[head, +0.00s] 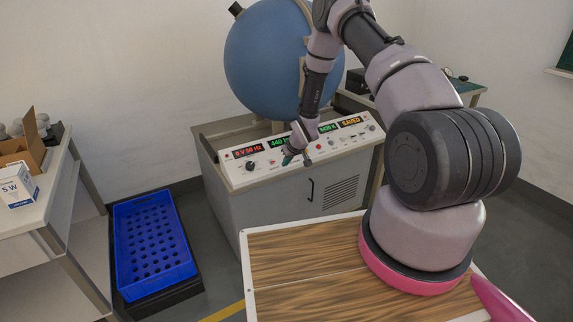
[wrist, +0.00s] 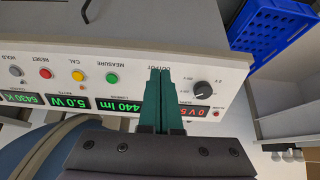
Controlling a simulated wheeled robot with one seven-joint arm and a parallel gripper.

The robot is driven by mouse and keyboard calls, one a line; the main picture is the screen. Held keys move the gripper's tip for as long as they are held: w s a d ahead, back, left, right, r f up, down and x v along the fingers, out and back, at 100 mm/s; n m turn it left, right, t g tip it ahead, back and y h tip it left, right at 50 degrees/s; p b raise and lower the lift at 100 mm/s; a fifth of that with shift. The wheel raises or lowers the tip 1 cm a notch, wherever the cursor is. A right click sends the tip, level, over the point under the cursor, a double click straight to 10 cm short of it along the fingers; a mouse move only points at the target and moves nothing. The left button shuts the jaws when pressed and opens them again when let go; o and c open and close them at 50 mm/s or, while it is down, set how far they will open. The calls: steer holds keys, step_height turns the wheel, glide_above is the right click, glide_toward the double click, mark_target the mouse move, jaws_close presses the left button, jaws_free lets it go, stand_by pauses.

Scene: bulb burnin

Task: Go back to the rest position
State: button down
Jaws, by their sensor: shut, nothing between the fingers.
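My gripper (head: 290,158) is over the front of the sloped control panel (head: 240,178), with my arm reaching from the right. In the wrist view its two teal fingers (wrist: 160,75) are pressed together and empty. Their tips are over the panel by the OUTPUT label and hide what is under it; I cannot tell whether they touch. A black knob (wrist: 204,92) is to the right of the fingers. The green MEASURE button (wrist: 112,78) is to their left, then the yellow CAL button (wrist: 78,76) and the red RESET button (wrist: 45,74).
The displays read 0 V 50 Hz, 440 lm, 5.0 W, 6430 K and SAVED (head: 350,122). A large blue sphere (head: 262,60) stands behind the panel. A blue perforated crate (head: 122,215) is on the floor. A table (head: 50,205) with boxes (head: 17,185) is at left.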

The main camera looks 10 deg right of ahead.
steer(key=d+r+m+h, duration=0.1)
steer(key=d+r+m, duration=0.15)
steer(key=r, duration=1.85)
steer(key=s+d+r+m, duration=0.1)
steer(key=s+r, duration=0.3)
steer(key=r, duration=0.4)
steer(key=s+d+r, duration=0.2)
steer(key=s+r, duration=0.1)
steer(key=r, duration=0.6)
steer(key=s+r+m, duration=0.3)
steer(key=s+r, duration=1)
steer(key=s, duration=0.2)
steer(key=s+r+m+t+y, duration=0.1)
steer(key=s+r, duration=0.2)
steer(key=s, duration=1.3)
steer(key=shift+s+a+r, duration=0.15)
steer(key=shift+a, duration=0.2)
steer(key=shift+m, duration=0.25)
